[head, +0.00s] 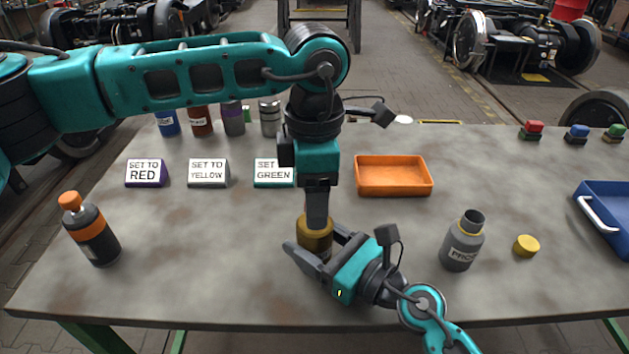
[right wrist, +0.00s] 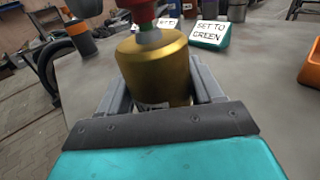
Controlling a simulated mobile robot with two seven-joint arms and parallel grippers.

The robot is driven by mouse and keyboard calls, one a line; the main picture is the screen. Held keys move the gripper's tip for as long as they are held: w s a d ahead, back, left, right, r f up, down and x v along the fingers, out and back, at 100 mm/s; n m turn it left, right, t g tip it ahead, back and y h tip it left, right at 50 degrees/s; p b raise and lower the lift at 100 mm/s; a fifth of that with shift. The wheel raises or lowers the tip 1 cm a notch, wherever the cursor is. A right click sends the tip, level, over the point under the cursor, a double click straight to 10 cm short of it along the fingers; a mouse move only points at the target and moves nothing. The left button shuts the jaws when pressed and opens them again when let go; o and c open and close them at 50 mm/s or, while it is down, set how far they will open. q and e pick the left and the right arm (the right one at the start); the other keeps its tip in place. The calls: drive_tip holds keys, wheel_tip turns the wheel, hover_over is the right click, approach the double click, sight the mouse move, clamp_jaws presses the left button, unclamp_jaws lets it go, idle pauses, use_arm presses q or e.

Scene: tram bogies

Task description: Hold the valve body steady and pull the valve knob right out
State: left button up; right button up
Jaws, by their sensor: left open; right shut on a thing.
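The valve body (head: 315,236) is a brass-coloured cylinder standing upright near the front middle of the table. It also shows large in the right wrist view (right wrist: 157,68). My right gripper (head: 318,250) is shut on the valve body, a finger on each side. The valve knob (right wrist: 140,8) is red and sits above the body on a grey-green neck; its top is cut off by the frame edge. In the head view the knob is hidden behind my left gripper (head: 316,218), which points straight down over the valve. The left gripper is open; its fingertips are hard to separate there.
Signs for red (head: 146,173), yellow (head: 208,173) and green (head: 273,173) stand behind the valve. An orange tray (head: 393,190) is behind right. A grey bottle (head: 461,243) and yellow cap (head: 526,245) are right; an orange-topped bottle (head: 92,232) is far left. The front left is clear.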

use_arm(q)
drive_tip(key=c, duration=1.1)
